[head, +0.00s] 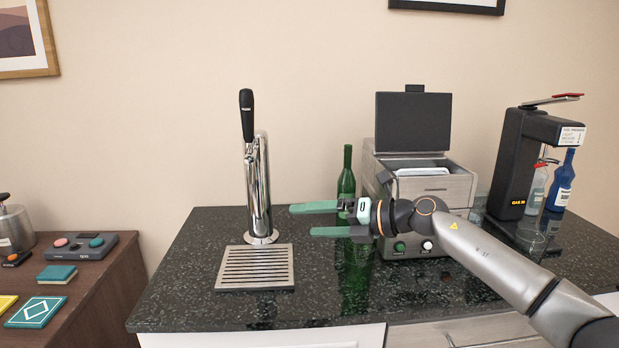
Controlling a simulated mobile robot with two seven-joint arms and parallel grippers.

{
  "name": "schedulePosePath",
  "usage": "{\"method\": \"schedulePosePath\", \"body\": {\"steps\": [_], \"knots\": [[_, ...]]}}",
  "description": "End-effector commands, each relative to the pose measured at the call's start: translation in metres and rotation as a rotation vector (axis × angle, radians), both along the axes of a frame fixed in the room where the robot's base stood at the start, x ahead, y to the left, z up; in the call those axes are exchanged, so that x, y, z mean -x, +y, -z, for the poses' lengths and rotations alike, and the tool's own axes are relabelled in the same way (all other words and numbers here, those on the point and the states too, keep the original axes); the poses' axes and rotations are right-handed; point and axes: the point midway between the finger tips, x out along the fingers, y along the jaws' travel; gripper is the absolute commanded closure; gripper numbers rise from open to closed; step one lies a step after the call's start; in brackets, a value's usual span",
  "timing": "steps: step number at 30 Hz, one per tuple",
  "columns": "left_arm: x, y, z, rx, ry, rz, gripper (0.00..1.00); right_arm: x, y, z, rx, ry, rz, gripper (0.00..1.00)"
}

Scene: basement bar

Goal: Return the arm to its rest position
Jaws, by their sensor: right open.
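My right arm comes in from the lower right and reaches left across the dark stone counter. My right gripper (312,220) has green fingers that point left and stand apart, with nothing between them. It is in front of a green bottle (347,181) and to the right of the chrome beer tap (257,185); I cannot tell whether it touches the bottle, whose lower part is partly hidden. My left gripper does not show.
The counter (190,270) also holds a drip tray (256,268), a steel appliance (450,187) with its lid raised, and a black dispenser (508,160) with bottles. A wooden side table (90,285) at left holds coasters and a keypad device. The counter's front right is partly clear.

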Motion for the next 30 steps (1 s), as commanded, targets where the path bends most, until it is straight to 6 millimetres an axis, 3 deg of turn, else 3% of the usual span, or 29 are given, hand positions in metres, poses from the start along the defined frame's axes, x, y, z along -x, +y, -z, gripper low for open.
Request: {"method": "schedulePosePath", "body": {"steps": [1,6,13,17,23,30], "knots": [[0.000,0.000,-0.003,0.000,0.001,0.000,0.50,0.011,0.015,0.019,-0.084,0.062,-0.010,0.00],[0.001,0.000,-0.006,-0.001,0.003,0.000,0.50,0.039,0.042,0.058,-0.362,0.251,0.019,0.00],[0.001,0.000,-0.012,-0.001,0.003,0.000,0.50,0.069,0.044,0.107,-0.715,0.536,0.157,0.00],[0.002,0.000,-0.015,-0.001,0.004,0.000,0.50,0.085,0.030,0.141,-0.894,0.706,0.282,0.00],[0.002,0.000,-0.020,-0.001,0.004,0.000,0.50,0.116,-0.007,0.204,-1.132,0.967,0.530,0.00],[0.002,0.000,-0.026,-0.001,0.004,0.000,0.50,0.181,-0.064,0.293,-1.350,1.264,0.897,0.00]]}}
